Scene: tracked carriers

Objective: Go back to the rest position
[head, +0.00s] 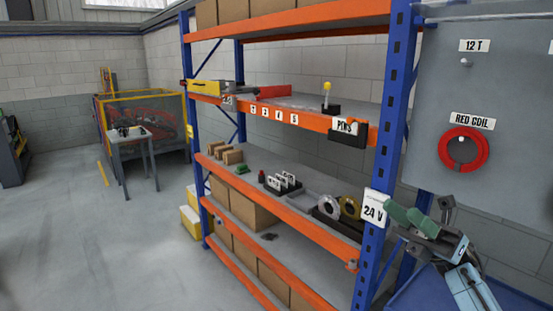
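My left gripper is not in view.
An orange and blue rack (390,120) fills the middle, its shelves holding boxes, rings and a "PINS" bin (347,133). A grey panel with a red coil (463,147) is at right. A small table (130,133) stands far left.

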